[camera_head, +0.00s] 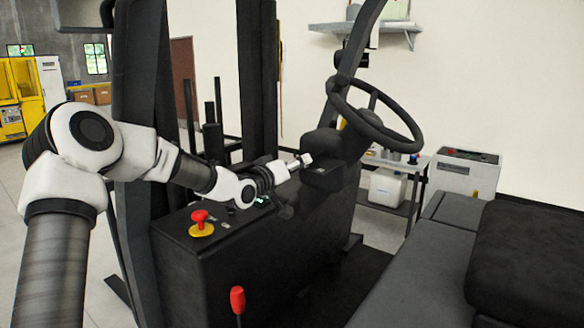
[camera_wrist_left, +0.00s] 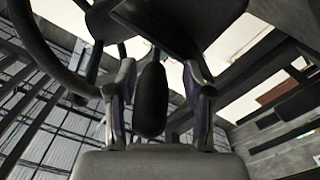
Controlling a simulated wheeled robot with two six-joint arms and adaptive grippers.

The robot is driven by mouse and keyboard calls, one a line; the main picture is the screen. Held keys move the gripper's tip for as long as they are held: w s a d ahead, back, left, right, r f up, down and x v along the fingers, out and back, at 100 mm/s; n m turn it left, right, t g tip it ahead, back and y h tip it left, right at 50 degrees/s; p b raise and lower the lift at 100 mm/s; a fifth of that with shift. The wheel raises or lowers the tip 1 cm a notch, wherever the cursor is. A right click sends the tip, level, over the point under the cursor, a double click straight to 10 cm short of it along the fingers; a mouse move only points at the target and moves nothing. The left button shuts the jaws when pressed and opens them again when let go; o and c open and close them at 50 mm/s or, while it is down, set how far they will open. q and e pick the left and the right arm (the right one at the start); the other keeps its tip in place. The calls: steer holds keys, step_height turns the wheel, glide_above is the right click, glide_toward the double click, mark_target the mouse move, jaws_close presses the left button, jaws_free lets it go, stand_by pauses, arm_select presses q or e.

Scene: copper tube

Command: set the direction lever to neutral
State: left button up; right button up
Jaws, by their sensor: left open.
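A dark, rounded, elongated lever grip (camera_wrist_left: 151,98), which looks like the direction lever, stands between the fingers of my left gripper (camera_wrist_left: 157,92) in the left wrist view. Gaps show on both sides of it, so the fingers seem to be around it without clamping it. In the head view my left gripper (camera_head: 303,161) reaches in from the left, just left of the steering column (camera_head: 329,158) and below the steering wheel (camera_head: 372,118). The lever cannot be made out there. My right gripper is not in view.
A red button on a yellow base (camera_head: 201,225) sits on the dark console (camera_head: 260,255) below my left arm. A red-knobbed lever (camera_head: 238,300) stands in front. The black seat (camera_head: 530,260) is at the right. Dark mast posts (camera_head: 257,75) rise behind my arm.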

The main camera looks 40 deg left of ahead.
arm_select(q)
steer(key=s, duration=0.6)
steer(key=shift+s+a+f, duration=0.15)
steer(key=shift+s, duration=0.2)
steer(key=shift+a, duration=0.1)
steer(key=shift+s, duration=0.1)
